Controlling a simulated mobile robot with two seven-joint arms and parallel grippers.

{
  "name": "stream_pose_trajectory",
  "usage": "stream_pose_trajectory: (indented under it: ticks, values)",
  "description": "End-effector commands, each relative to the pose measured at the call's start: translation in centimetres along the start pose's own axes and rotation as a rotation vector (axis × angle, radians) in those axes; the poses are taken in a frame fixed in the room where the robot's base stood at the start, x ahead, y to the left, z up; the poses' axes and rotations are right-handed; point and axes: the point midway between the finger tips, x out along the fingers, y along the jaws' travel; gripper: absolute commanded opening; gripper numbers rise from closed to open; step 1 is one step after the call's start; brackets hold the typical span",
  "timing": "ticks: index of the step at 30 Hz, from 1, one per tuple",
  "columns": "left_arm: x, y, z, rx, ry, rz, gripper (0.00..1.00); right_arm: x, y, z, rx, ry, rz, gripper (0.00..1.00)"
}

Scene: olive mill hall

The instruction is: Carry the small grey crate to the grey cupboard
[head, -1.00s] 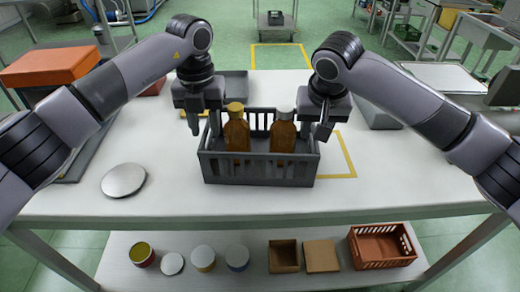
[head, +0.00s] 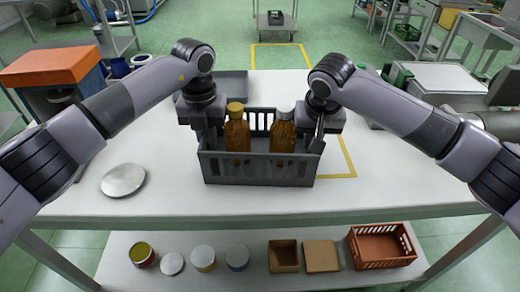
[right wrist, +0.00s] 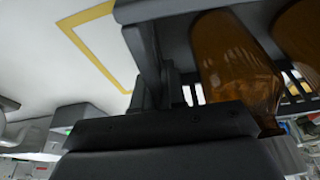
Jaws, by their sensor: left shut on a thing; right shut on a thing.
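The small grey crate (head: 258,171) stands on the white table, with slatted sides and two amber bottles in it. One bottle (head: 237,130) has a yellow cap, the other (head: 283,133) a grey cap. My left gripper (head: 209,146) is shut on the crate's left end wall. My right gripper (head: 317,142) is shut on its right end wall; its fingertips are partly hidden. The right wrist view shows the crate's wall (right wrist: 160,12) and the amber bottles (right wrist: 235,65) close up. I cannot pick out the grey cupboard in these views.
The white table (head: 220,202) has a round metal lid (head: 123,180) at left and a yellow outline (head: 346,160) right of the crate. A lower shelf holds tins, boxes and a red-brown crate (head: 382,247). A low trolley (head: 275,30) stands beyond on open green floor.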

Motion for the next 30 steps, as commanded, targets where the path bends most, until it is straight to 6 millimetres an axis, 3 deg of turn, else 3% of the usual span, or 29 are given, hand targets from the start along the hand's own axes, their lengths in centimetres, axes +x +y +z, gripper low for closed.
stream_pose_trajectory:
  ticks: [11, 30]
  values:
    - [-0.8, 0.0, 0.1, 0.0, -0.003, -0.001, 0.0, -0.8, 0.0, -0.3, 0.0, 0.003, -0.002, 0.0]
    - [-5.1, 0.0, 0.1, 0.0, -0.003, -0.001, 0.0, -4.9, 0.0, -1.6, 0.001, 0.002, -0.001, 0.0]
